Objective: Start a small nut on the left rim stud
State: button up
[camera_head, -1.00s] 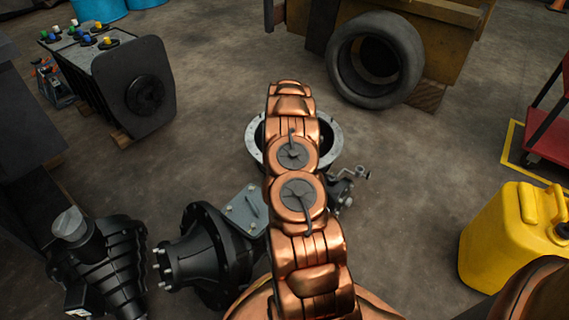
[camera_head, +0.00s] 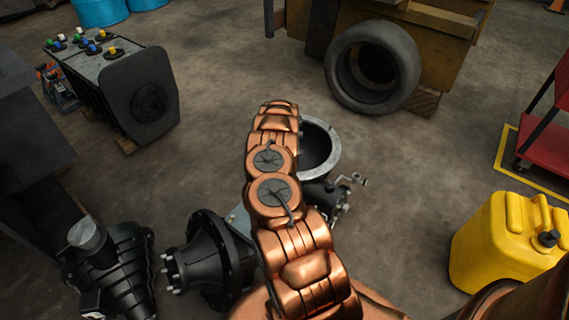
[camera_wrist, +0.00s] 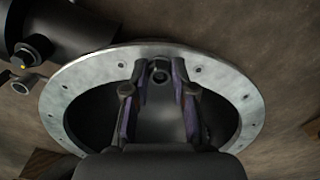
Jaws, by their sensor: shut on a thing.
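A small dark nut (camera_wrist: 159,73) sits between the tips of my gripper (camera_wrist: 159,70) in the wrist view, and my gripper is shut on it. Below it in that view lies a round housing with a wide pale metal rim (camera_wrist: 85,80). The nut appears over the rim's upper inner edge; I cannot tell its height above it. Small dark dots mark the rim; I cannot tell studs from holes, nor pick out the left stud. In the head view the rim (camera_head: 335,146) shows right of my copper arm, which hides my gripper and the rim's left part.
A black hub with several studs (camera_head: 207,258) and a black finned casing (camera_head: 112,265) lie at the lower left. A yellow can (camera_head: 497,245) stands at the right. A tyre (camera_head: 345,75) leans at the back. The floor between is mostly clear.

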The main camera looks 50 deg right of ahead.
jog(key=m, duration=0.2)
jog(key=m+p, duration=0.1)
jog(key=m, duration=0.2)
jog(key=shift+w+a+r+m, duration=0.1)
jog(key=shift+r+m, duration=0.05)
jog(key=shift+m, duration=0.15)
jog(key=o, duration=1)
jog(key=shift+f, duration=0.2)
jog(key=shift+r, duration=0.15)
jog(key=shift+r, duration=5.9)
